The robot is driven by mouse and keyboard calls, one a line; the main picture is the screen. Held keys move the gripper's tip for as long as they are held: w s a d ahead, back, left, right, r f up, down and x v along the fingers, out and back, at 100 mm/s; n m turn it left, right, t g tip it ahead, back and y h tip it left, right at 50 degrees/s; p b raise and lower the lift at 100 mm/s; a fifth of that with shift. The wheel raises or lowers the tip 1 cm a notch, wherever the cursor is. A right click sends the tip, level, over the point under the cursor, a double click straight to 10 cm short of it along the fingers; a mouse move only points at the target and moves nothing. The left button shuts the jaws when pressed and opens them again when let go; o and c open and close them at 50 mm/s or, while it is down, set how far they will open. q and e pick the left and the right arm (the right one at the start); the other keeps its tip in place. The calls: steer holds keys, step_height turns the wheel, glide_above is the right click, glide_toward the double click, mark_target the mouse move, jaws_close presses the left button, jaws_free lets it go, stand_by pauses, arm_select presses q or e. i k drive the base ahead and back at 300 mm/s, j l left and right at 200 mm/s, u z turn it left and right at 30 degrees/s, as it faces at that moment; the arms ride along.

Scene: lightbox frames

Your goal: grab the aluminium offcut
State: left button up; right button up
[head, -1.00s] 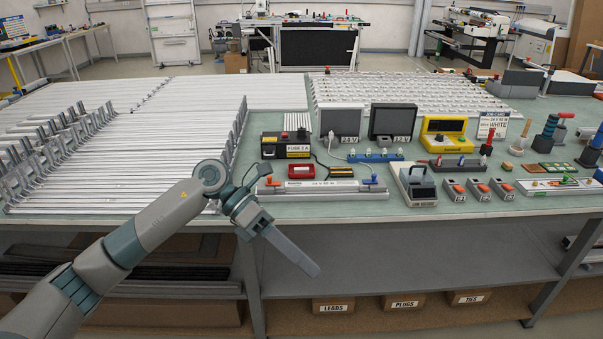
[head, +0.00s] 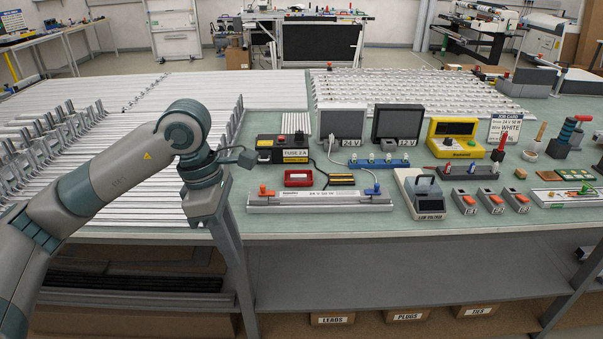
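I cannot single out an aluminium offcut for certain. A few short, pale metal-looking strips (head: 295,122) lie side by side behind the fuse box, and they could be aluminium. My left gripper (head: 205,207) is at the front edge of the bench, left of the long clamped bar. It is foreshortened below the wrist, and its fingers cannot be made out, so neither its opening nor anything between them shows. My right gripper is out of view.
Long pale profiles (head: 75,95) fill the bench's left side.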

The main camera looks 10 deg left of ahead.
mark_target(293, 177)
steer(key=i, duration=1.65)
